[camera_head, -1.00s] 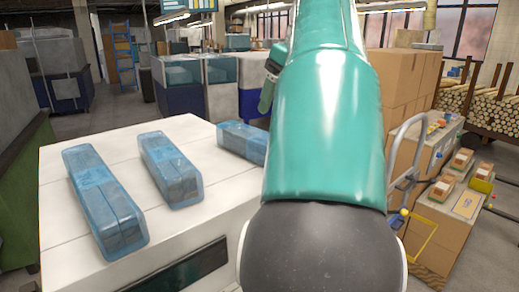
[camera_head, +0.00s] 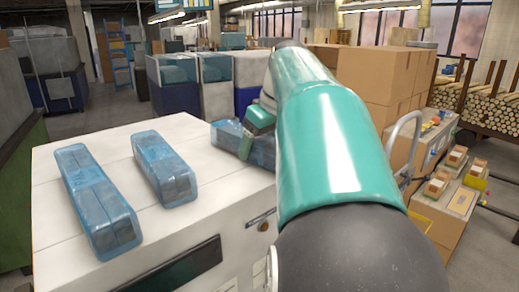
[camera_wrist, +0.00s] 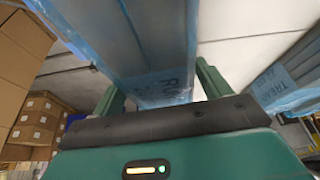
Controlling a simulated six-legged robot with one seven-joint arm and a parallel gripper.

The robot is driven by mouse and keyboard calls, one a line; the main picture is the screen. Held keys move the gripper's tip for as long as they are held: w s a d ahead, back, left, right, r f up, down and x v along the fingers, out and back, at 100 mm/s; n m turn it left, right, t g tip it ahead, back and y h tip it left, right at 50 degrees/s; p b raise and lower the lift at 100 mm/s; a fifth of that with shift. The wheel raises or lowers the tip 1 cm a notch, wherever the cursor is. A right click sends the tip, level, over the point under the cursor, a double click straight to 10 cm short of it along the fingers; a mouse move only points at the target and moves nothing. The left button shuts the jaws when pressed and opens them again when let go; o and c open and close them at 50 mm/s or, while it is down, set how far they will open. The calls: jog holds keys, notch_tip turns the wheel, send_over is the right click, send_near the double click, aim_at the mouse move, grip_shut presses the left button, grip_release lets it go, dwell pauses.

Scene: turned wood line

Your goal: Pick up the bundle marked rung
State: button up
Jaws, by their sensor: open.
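Three blue film-wrapped bundles lie on a white-topped cabinet: a left one (camera_head: 95,200), a middle one (camera_head: 165,168) and a right one (camera_head: 226,133), partly hidden by my arm. My gripper (camera_wrist: 162,90) is open. In the wrist view its two green fingers stand on either side of the end of a wrapped bundle (camera_wrist: 150,50), with space showing beside it. Its dark lettering is too small and skewed to read fully. Another bundle (camera_wrist: 285,85) at the right of the wrist view bears lettering beginning "TREA". In the head view the green arm end covers part of the right bundle.
The white cabinet top (camera_head: 110,143) is bare around the bundles. Stacked cardboard boxes (camera_head: 365,85) and a cart with small blocks (camera_head: 450,195) stand at the right. Logs (camera_head: 480,105) lie in a rack behind.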

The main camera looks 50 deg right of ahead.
aim_at(260, 138)
jog(key=shift+f, duration=0.15)
jog(key=shift+c, duration=0.5)
jog(key=c, duration=1.3)
jog(key=shift+r, duration=0.65)
notch_tip(260, 138, up, 2)
jog(key=shift+s+r, duration=0.1)
jog(key=shift+r, duration=0.15)
jog(key=s+a+r, duration=0.1)
jog(key=s+r, duration=0.1)
jog(key=r, duration=0.1)
jog(key=s+a+r, duration=0.1)
jog(key=s+r, duration=0.1)
jog(key=shift+a+r, duration=0.1)
jog(key=shift+a, duration=0.25)
jog(key=shift+s+a+r, duration=0.7)
jog(key=shift+s+a, duration=0.15)
jog(key=shift+s, duration=0.35)
jog(key=shift+s+a+r, duration=0.65)
jog(key=shift+s+a, duration=0.2)
jog(key=shift+s, duration=0.4)
jog(key=shift+s+a+r, duration=0.7)
jog(key=shift+s+a, duration=0.15)
jog(key=shift+s, duration=0.35)
